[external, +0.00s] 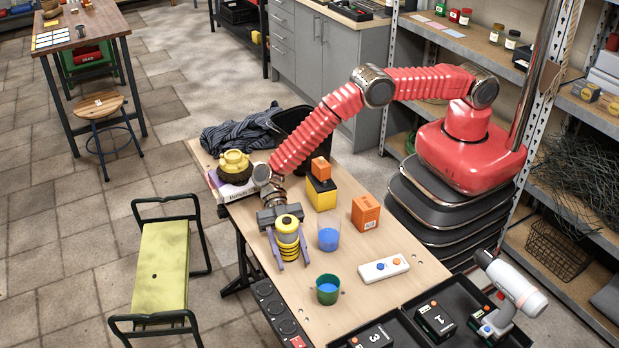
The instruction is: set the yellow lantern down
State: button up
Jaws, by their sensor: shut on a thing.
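The yellow lantern (289,226), with a grey band and ringed lower part, is upright near the left edge of the wooden workbench (384,235). My gripper (289,262) points down over it and is shut on it, with one pale purple finger on either side. I cannot tell whether the lantern's base touches the bench top.
A clear cup of blue liquid (329,235) and a green cup (327,290) stand close on the right. Orange box (365,212), yellow-and-black box (321,192), and white two-button box (383,269) are nearby. A yellow pot-like object (234,162) sits behind. Black trays (462,296) line the front.

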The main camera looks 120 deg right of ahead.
jog(key=shift+f, duration=0.6)
jog(key=shift+f, duration=0.1)
jog(key=shift+s+f, duration=0.1)
jog(key=shift+f, duration=0.25)
jog(key=shift+s+f, duration=0.1)
jog(key=shift+f, duration=0.15)
jog(key=o, duration=1.2)
jog(key=shift+f, duration=0.1)
jog(key=shift+o, duration=0.2)
jog(key=shift+r, duration=0.45)
jog(key=v, duration=0.7)
jog(key=shift+d+r, duration=0.25)
jog(key=shift+r, duration=0.15)
